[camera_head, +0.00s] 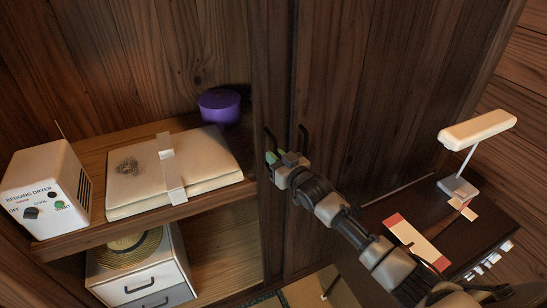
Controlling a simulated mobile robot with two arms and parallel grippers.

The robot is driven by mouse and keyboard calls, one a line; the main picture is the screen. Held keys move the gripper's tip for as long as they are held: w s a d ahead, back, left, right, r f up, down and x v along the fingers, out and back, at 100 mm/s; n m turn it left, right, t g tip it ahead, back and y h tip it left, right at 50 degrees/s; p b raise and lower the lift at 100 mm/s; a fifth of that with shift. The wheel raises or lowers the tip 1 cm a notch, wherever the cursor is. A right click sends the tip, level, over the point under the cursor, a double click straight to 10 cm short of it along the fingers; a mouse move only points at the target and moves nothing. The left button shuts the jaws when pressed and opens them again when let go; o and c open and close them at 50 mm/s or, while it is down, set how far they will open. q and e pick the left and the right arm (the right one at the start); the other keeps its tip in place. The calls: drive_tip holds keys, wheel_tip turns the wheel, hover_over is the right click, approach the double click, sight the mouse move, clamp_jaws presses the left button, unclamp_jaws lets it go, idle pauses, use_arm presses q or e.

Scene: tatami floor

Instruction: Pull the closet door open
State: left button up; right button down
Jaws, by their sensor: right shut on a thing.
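The closet stands open on the left, showing its inside. A narrow dark wooden door panel (272,75) is seen at a steep angle, with a dark curved handle (269,138) on it. My right gripper (279,157) reaches in from the lower right and is shut at this handle, its fingers covering the handle's lower end. Beside it, a wide wooden door panel (365,90) carries a second dark handle (304,136), just right of the fingers. My left gripper is not in view.
The closet shelf (100,140) holds a bedding dryer (45,190), folded bedding (205,160) and a purple round container (219,106). Below are a straw hat (130,250) and a drawer box (140,280). A dark desk (480,235) with a lamp (477,129) stands right.

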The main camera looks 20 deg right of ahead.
drive_tip(key=shift+d, duration=0.5)
drive_tip(key=c, duration=1.4)
unclamp_jaws()
drive_tip(key=shift+c, duration=0.2)
drive_tip(key=b+v, duration=0.1)
drive_tip(key=v, duration=0.9)
drive_tip(key=shift+s, duration=0.35)
drive_tip(key=shift+d, duration=0.15)
